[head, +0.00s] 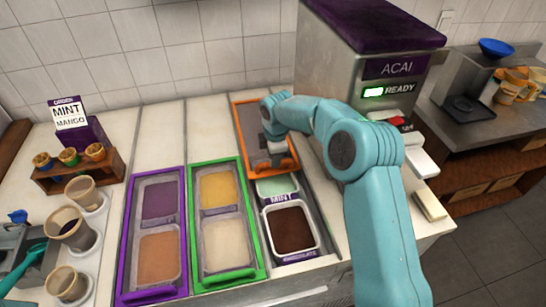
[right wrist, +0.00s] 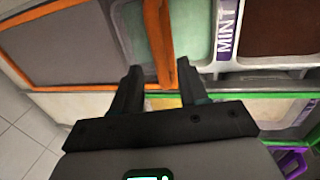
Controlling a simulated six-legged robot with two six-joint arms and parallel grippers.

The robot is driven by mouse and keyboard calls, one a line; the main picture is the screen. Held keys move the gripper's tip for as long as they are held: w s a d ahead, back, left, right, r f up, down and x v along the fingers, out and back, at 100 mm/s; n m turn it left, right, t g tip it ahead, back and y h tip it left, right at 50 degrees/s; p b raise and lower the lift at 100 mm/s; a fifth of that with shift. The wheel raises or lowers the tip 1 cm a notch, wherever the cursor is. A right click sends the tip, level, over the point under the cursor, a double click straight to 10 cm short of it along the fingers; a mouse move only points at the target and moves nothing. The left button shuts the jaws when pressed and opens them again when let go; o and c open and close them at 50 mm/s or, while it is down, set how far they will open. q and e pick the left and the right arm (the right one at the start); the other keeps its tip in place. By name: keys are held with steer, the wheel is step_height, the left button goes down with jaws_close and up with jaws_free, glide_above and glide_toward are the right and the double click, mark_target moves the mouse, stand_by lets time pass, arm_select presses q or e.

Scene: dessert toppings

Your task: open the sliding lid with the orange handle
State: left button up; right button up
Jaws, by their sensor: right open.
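The sliding lid with the orange frame (head: 249,128) lies toward the back of its well in the head view. Its orange handle (head: 290,165) is at its front edge. In front of it, part of the mint tub (head: 281,186) and the chocolate tub (head: 290,229) show uncovered. My right gripper (head: 277,148) is over the lid's front end, partly hidden by my arm. In the right wrist view its dark fingers (right wrist: 158,82) are apart, with the orange handle (right wrist: 158,40) running between them. I cannot tell whether they touch it. My left gripper is not in view.
The green-framed lid (head: 243,195) and purple-framed lid (head: 125,245) lie to the left. The acai machine (head: 345,75) stands close behind my right arm. Cups (head: 70,228) and a small wooden rack (head: 77,178) are at the left.

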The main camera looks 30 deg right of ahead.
steer(key=shift+w+f, duration=0.25)
steer(key=shift+f, duration=1.05)
steer(key=shift+d, duration=0.1)
jaws_close()
steer(key=shift+w+d+r+p, duration=0.1)
steer(key=shift+w+d+p, duration=0.25)
steer(key=shift+w, duration=0.5)
steer(key=shift+w+d+p, duration=0.1)
steer(key=shift+w+p, duration=0.45)
steer(key=shift+w, duration=0.25)
steer(key=shift+w+d, duration=0.15)
steer(key=shift+w, duration=0.4)
jaws_free()
